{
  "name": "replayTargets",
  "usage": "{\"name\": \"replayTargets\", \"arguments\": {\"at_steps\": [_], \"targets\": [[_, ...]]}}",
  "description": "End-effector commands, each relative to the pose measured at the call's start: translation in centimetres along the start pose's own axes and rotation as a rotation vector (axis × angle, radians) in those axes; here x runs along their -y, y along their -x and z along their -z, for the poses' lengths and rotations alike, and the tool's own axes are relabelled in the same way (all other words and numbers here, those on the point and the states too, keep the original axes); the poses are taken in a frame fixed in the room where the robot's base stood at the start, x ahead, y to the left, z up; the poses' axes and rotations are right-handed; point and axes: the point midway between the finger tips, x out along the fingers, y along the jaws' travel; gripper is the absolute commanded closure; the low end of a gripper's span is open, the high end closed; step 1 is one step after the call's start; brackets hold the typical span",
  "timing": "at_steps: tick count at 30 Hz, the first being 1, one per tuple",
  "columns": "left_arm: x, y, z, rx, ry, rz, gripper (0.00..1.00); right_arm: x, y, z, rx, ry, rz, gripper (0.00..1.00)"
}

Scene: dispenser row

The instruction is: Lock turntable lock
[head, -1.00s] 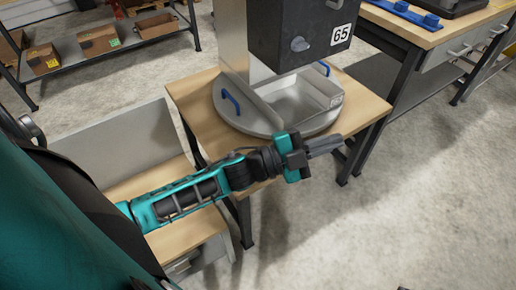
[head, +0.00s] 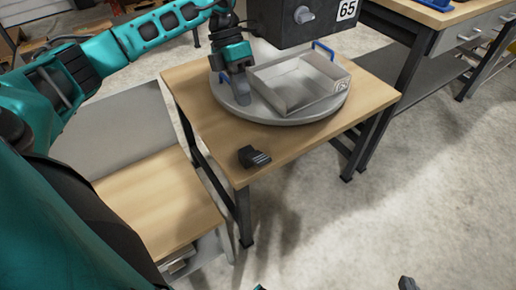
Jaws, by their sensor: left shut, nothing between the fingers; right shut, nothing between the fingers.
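The turntable (head: 285,117) is a round grey disc on the small wooden table. A black block (head: 254,157), which looks like the turntable lock, sits at the table's front corner, apart from the disc. My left gripper (head: 241,98) is shut and empty, pointing down over the disc's left part, left of the metal tray (head: 300,88). I cannot tell whether its fingers touch the disc. A small grey-black tip at the bottom edge looks like my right gripper (head: 406,284), mostly out of frame and far from the lock.
The black dispenser (head: 285,22) marked 65, with a grey knob, stands above the back of the turntable. A blue handle (head: 323,49) is at the disc's back right. A lower wooden surface (head: 150,210) lies to the left. Open floor lies at the right front.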

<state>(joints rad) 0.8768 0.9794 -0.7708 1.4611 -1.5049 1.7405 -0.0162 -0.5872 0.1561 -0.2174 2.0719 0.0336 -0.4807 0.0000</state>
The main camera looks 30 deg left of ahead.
Motion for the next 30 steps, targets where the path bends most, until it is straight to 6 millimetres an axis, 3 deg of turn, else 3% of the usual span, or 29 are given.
{"name": "replayTargets", "arguments": {"at_steps": [8, 24, 30], "targets": [[0.1, -0.9, -0.1, 0.001, -0.002, 0.004, 1.00, 0.0, 0.0, -0.2, 0.000, -0.004, -0.001, 1.00], [0.2, -11.3, -0.1, 0.000, -0.002, 0.006, 1.00, 0.0, -0.8, -1.5, 0.003, -0.010, -0.002, 1.00], [0.2, -13.5, -0.1, 0.003, -0.002, 0.005, 1.00, 0.0, -0.9, -1.7, 0.004, -0.009, -0.003, 1.00]]}}
